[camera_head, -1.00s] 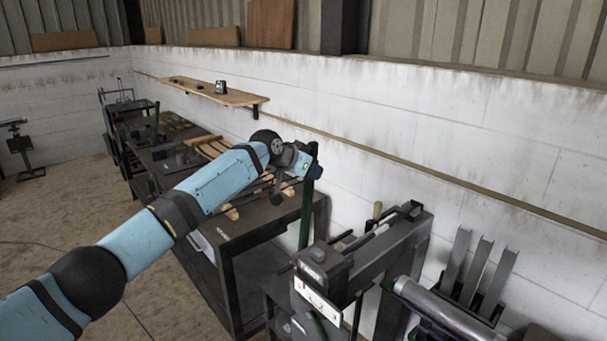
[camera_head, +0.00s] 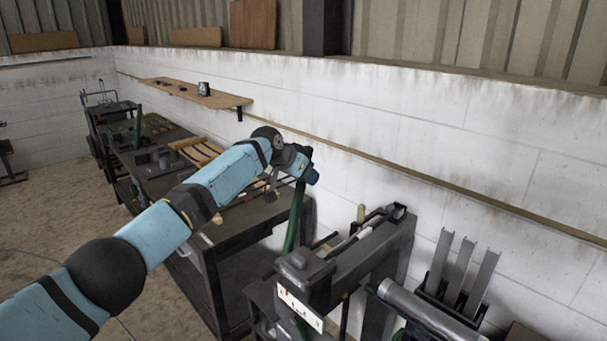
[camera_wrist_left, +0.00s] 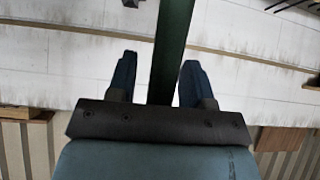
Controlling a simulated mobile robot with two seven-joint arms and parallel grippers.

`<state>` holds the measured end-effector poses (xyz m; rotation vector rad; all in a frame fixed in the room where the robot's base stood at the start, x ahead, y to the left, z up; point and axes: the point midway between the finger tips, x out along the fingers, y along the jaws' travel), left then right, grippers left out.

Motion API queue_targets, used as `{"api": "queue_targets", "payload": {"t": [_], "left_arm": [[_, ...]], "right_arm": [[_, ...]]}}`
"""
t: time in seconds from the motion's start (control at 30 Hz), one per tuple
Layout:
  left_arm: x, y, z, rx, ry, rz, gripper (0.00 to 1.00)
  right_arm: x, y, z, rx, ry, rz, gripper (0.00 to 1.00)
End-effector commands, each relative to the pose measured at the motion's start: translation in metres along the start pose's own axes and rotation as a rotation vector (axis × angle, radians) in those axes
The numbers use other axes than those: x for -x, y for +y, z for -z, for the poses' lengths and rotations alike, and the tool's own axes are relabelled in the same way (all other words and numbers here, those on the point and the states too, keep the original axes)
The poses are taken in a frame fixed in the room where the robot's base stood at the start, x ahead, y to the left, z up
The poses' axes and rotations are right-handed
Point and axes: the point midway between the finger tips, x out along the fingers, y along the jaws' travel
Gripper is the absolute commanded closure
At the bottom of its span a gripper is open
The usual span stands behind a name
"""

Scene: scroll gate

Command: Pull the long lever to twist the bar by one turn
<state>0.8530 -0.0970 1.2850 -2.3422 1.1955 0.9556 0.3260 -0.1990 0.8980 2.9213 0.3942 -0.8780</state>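The long lever is a dark green bar (camera_head: 293,222) standing at the left end of the dark grey twisting machine (camera_head: 355,258), leaning slightly right at its top. My left gripper (camera_head: 312,176) is at the lever's upper end. In the left wrist view the lever (camera_wrist_left: 173,45) runs between the two blue fingers of the left gripper (camera_wrist_left: 157,80). A gap shows between the lever and the left-hand finger; the right-hand finger lies close beside it, contact unclear. A thin light rod (camera_head: 350,241) lies along the machine; whether it is the bar is unclear. My right gripper is out of view.
A dark workbench (camera_head: 235,222) with wooden slats stands behind the lever. A white block wall (camera_head: 420,140) runs behind the machine, with a wooden shelf (camera_head: 180,92) on it. A metal cylinder (camera_head: 425,308) and upright metal strips (camera_head: 460,270) are at right. Open floor lies left.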

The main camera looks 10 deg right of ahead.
Motion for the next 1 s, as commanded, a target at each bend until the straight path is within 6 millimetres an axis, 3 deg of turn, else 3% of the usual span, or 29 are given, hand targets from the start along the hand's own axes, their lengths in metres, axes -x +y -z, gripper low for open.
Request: {"api": "queue_targets", "payload": {"t": [0.3, 0.47, 1.0], "left_arm": [[0.001, -0.001, -0.001, 0.000, 0.000, 0.001, 0.51], [0.012, -0.001, -0.001, -0.001, 0.002, -0.001, 0.51], [0.120, 0.000, -0.001, -0.002, 0.003, 0.002, 0.51]], "right_arm": [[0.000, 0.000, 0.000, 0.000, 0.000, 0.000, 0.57], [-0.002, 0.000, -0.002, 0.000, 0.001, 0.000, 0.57], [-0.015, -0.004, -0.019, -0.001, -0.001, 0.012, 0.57]]}}
